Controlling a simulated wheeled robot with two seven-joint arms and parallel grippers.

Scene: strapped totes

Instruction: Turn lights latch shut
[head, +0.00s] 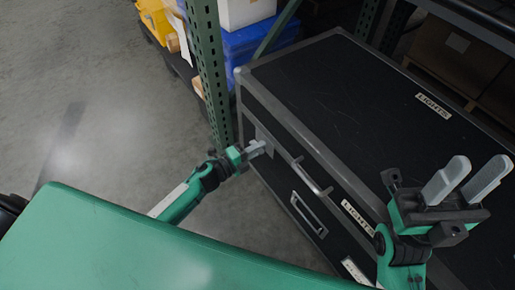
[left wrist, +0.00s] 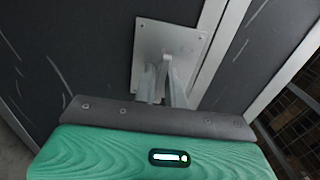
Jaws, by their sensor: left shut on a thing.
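The black lights case (head: 335,100) has grey metal edges and "LIGHTS" labels on its lid and front. Its latch is a grey metal plate at the left of the front face, partly hidden behind my left gripper (head: 257,149). The left wrist view shows the latch plate (left wrist: 165,45) close up, with a small raised piece at its middle between the fingers. My left gripper (left wrist: 168,85) is shut on that latch piece. My right gripper (head: 450,182) is raised over the front right of the case, its two fingers apart and empty.
A green rack post (head: 211,75) stands just left of the case. A blue bin (head: 255,42) and a yellow bin (head: 156,18) are behind it. A bar handle (head: 310,177) sticks out right of the latch. Cardboard boxes (head: 455,55) stand at the back right. Floor at left is clear.

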